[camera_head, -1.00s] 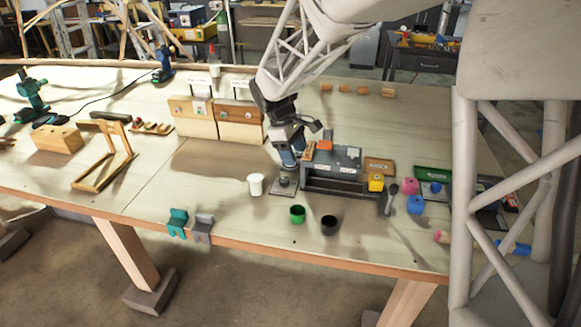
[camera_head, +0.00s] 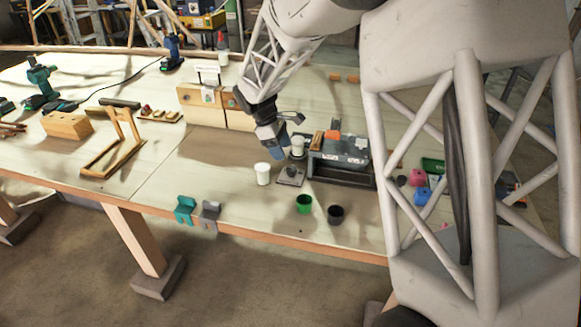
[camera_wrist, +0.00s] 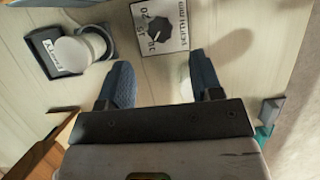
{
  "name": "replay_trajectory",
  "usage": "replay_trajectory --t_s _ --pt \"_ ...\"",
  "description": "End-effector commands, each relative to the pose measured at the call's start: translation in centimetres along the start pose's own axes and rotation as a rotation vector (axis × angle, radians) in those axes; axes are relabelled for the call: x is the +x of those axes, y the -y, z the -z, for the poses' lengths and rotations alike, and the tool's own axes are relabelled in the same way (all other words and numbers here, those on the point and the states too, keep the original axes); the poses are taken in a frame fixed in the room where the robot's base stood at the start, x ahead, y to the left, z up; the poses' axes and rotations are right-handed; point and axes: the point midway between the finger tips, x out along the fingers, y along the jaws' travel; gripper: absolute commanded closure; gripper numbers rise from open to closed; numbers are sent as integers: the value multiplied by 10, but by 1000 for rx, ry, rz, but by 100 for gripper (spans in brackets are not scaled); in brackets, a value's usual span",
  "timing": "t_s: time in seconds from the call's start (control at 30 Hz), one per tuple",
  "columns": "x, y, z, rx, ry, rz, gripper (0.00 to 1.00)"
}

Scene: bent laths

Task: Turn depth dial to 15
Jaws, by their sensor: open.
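The depth dial (camera_wrist: 160,27) is a black knob on a light square plate marked DEPTH (mm), with 10, 15 and 20 around it. I cannot clearly tell which number it points to. In the head view the dial plate (camera_head: 289,177) lies on the table, left of the grey machine. My gripper (camera_wrist: 160,82) is open and empty, its two blue fingers apart. The dial shows beyond the fingertips, with no contact. In the head view my gripper (camera_head: 281,148) is above and behind the dial plate.
A white cup (camera_head: 262,174) stands left of the dial. Another white cup (camera_wrist: 80,50) sits on a dark base beside it. The grey machine (camera_head: 340,155) is close on the right. Green (camera_head: 304,203) and black (camera_head: 335,214) cups stand in front, near the table edge.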

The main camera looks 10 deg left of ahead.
Motion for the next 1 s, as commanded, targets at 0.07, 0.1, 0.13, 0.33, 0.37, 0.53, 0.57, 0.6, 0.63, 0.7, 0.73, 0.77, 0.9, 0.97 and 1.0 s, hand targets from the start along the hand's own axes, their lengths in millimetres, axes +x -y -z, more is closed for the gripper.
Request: replay_trajectory --t_s 0.07,0.1,0.13,0.33,0.37,0.53,0.57,0.6,0.63,0.7,0.73,0.77,0.9,0.97,1.0 --pt "3 0 0 0 0 1 41" --pt "4 0 0 0 1 1 41" --pt "6 0 0 0 1 1 41" --pt "24 0 0 1 1 1 41" --pt "27 0 0 1 1 2 41" --pt "49 0 -1 1 2 2 41" --pt "52 0 -1 1 2 2 41" --pt "57 0 -1 1 2 2 41" --pt "60 0 0 1 1 1 41" --pt "66 0 0 1 0 0 41" --pt "68 0 0 1 0 1 41" --pt "70 0 0 1 1 1 41" --pt "76 0 0 0 1 1 41" --pt "78 0 0 0 0 1 41" --pt "78 0 0 0 0 1 41"
